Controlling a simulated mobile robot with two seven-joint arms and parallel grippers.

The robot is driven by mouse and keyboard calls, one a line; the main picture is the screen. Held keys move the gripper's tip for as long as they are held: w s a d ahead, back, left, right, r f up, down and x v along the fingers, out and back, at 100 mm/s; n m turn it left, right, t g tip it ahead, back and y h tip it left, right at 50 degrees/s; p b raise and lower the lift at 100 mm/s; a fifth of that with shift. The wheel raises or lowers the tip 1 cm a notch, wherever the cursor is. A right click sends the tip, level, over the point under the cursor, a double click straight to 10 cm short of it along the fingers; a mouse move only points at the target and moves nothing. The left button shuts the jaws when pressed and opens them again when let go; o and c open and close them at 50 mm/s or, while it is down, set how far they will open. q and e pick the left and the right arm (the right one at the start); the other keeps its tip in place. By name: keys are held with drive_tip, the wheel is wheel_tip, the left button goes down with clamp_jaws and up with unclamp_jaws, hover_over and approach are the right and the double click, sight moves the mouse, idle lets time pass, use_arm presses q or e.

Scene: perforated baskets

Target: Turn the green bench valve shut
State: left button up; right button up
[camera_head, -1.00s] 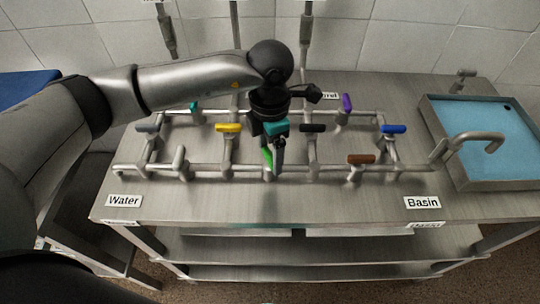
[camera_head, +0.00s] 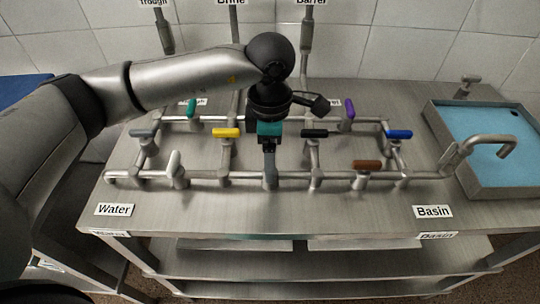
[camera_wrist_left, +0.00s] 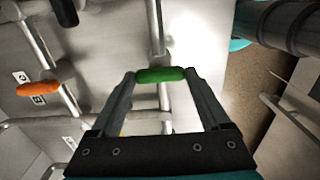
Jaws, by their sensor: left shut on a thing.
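The green valve handle (camera_wrist_left: 160,75) shows in the left wrist view, between the two fingertips of my left gripper (camera_wrist_left: 161,76), one at each end of it. The gripper is shut on it. In that view the handle lies crosswise to the grey pipe (camera_wrist_left: 155,35) behind it. In the head view my left gripper (camera_head: 269,150) points down over the middle of the pipework and hides the green handle. My right gripper is in neither view.
Other valve handles stand close by: yellow (camera_head: 226,133), black (camera_head: 314,133), brown (camera_head: 366,165), blue (camera_head: 398,134), purple (camera_head: 349,108), teal (camera_head: 192,108) and white (camera_head: 174,163). A basin (camera_head: 462,170) is at the right. The bench (camera_head: 270,208) is clear in front.

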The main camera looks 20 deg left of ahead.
use_arm(q)
drive_tip(key=shift+r, duration=0.1)
drive_tip(key=o, duration=1.2)
wheel_tip(320, 180, up, 15)
drive_tip(key=shift+r+p, duration=0.1)
drive_tip(key=shift+p, duration=0.55)
